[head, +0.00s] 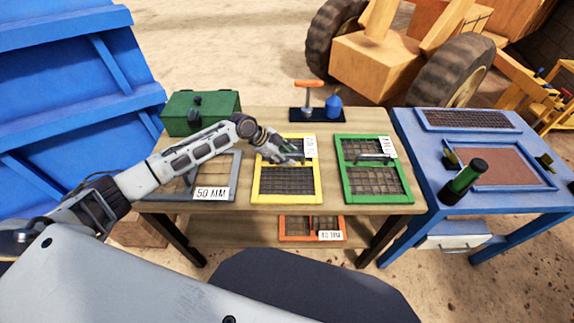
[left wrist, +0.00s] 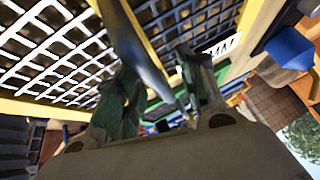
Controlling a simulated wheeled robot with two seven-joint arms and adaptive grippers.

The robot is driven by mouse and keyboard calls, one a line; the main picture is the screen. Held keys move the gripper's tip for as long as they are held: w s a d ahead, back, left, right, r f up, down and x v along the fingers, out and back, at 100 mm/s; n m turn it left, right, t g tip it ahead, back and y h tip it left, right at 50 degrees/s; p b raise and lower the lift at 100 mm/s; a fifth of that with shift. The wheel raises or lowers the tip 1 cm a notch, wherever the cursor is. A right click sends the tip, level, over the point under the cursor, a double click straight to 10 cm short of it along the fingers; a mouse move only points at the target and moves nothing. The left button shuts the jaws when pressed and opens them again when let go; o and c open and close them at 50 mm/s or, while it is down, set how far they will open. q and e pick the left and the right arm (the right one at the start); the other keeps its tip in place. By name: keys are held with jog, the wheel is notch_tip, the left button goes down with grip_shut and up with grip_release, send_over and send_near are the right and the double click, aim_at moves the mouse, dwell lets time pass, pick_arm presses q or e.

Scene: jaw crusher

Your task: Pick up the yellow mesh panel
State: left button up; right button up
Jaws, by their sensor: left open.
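The yellow mesh panel (head: 287,198) lies flat on the wooden table between a grey panel and a green one. It has a dark mesh, a white label at its upper right and a crossbar. My left gripper (head: 289,155) is over its upper middle, at the crossbar, and hides part of it. In the left wrist view the panel's mesh (left wrist: 55,50) fills the upper left. A grey bar (left wrist: 140,50) runs down between the open fingers of my left gripper (left wrist: 160,95); I cannot tell whether they touch it. My right gripper is not in view.
The grey panel (head: 222,165) marked 50 MM and the green panel (head: 374,200) flank the yellow one. An orange panel (head: 296,238) is on the lower shelf. A green box (head: 215,100) and a dark tool tray (head: 317,115) stand behind. A blue table (head: 420,170) is at right.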

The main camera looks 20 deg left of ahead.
pick_arm(q)
jog(key=shift+c, duration=0.2)
grip_shut()
jog(key=shift+r, duration=0.1)
dwell(0.4)
jog(key=shift+r, duration=0.1)
jog(key=shift+w+r, duration=0.1)
jog(key=shift+r, duration=4.85)
jog(key=shift+f, duration=0.1)
